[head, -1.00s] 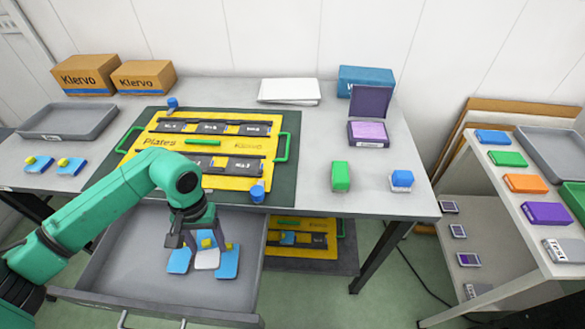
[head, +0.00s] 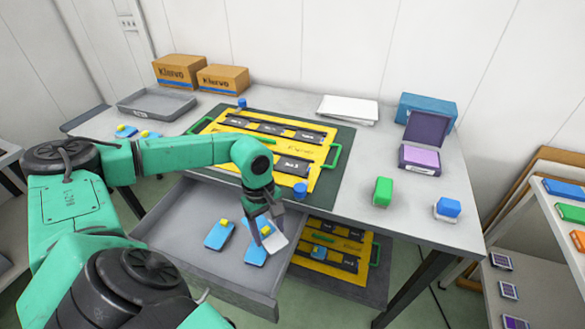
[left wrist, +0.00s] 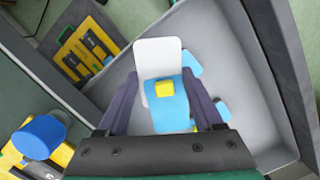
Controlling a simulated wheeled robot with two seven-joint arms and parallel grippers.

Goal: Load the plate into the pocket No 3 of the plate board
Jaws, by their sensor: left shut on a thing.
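My left gripper (head: 262,216) is shut on a white and blue plate (head: 279,243) with a yellow knob. It holds the plate tilted over the open drawer (head: 190,222), near the drawer's right side. In the left wrist view the held plate (left wrist: 158,55) shows between the two fingers of my left gripper (left wrist: 163,105). Two blue plates with yellow knobs, the left one (head: 219,236) and the right one (head: 254,256), lie in the drawer. The yellow plate board (head: 318,174) lies on the table with dark pockets; my arm hides part of it, and its labels are hard to read. My right gripper is out of view.
Blue knobs stand at the board's near right (head: 300,190) and far left corners. A green block (head: 383,191) and a blue-topped block (head: 447,208) stand to the right. A grey tray (head: 158,104) is at the left. Another yellow board (head: 316,262) lies below the table.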

